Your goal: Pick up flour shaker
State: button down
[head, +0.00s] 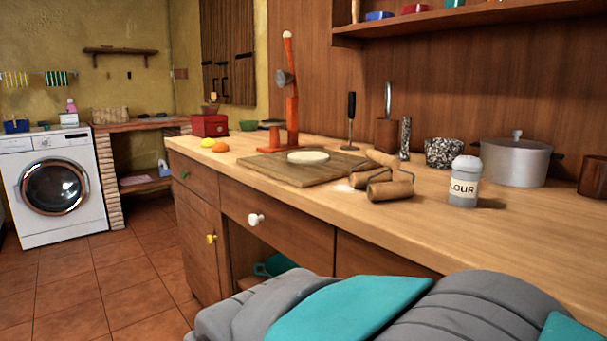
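The flour shaker (464,184) is a grey-white can with a domed lid and a label that shows "LOUR". It stands upright on the wooden counter, right of the rolling pins and in front of the large pot. Part of my arm, grey and teal, fills the bottom right of the head view, below the counter's front edge. My gripper does not show in this view, so I cannot see whether it is open or shut.
Left of the shaker are wooden rolling pins (390,190) and a cutting board (272,170) with flat dough (308,157). A lidded pot (513,161) and speckled bowl (444,153) stand behind. The counter (520,230) in front of the shaker is clear. A shelf (470,18) hangs above.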

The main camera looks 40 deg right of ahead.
aim_at(467, 171)
jog(key=k+j+z, duration=0.1)
jog(key=z, duration=0.4)
jog(key=k+z, duration=0.2)
jog(key=z, duration=0.25)
jog(key=j+z, duration=0.15)
jog(key=z, duration=1.5)
